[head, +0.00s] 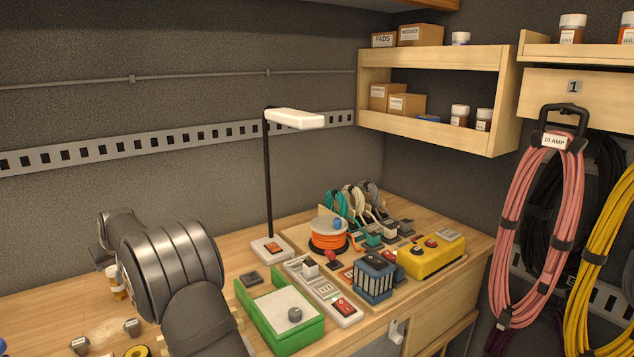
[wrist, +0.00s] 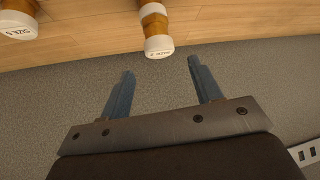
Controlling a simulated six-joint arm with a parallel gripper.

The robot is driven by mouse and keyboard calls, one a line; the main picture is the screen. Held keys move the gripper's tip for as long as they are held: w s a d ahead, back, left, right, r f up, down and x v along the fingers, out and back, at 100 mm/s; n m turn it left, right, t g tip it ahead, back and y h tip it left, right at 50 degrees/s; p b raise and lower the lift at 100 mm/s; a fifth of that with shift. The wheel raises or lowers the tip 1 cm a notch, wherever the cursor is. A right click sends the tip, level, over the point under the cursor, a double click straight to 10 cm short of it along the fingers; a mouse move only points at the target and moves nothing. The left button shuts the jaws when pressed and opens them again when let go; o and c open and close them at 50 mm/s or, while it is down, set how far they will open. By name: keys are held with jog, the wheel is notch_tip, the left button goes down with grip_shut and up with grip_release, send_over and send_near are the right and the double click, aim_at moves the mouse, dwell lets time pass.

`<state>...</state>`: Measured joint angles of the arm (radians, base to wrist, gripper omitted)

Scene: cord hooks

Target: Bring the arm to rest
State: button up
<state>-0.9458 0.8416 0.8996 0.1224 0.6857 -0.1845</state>
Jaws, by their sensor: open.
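My gripper (wrist: 158,75) shows in the wrist view with its two blue-grey fingers spread apart and nothing between them. Beyond the fingertips is a small amber bottle with a white cap (wrist: 158,46), apart from the fingers. In the head view my dark arm (head: 172,270) reaches over the left part of the wooden bench (head: 40,312). The gripper's fingers are hidden in the head view.
A green box (head: 280,325), a power strip (head: 325,290), a desk lamp (head: 269,245) and an orange cord reel (head: 328,238) stand right of my arm. A pink cord (head: 503,240) and a yellow cord (head: 600,270) hang at the right. Wall shelves (head: 440,130) are above.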

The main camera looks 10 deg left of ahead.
jog(key=x, duration=0.8)
jog(key=shift+a+f, duration=0.15)
jog(key=shift+f, duration=0.2)
jog(key=r, duration=0.5)
jog(key=shift+w+d, duration=0.2)
jog(key=w+d+r, duration=0.5)
jog(key=d+r, duration=0.2)
jog(key=d, duration=0.4)
jog(key=n+g, duration=0.1)
send_near(113, 268)
jog(key=s+a+f, duration=0.2)
jog(key=a+f, duration=0.2)
jog(key=a, duration=0.1)
jog(key=shift+a+f, duration=0.3)
jog(key=shift+a, duration=0.1)
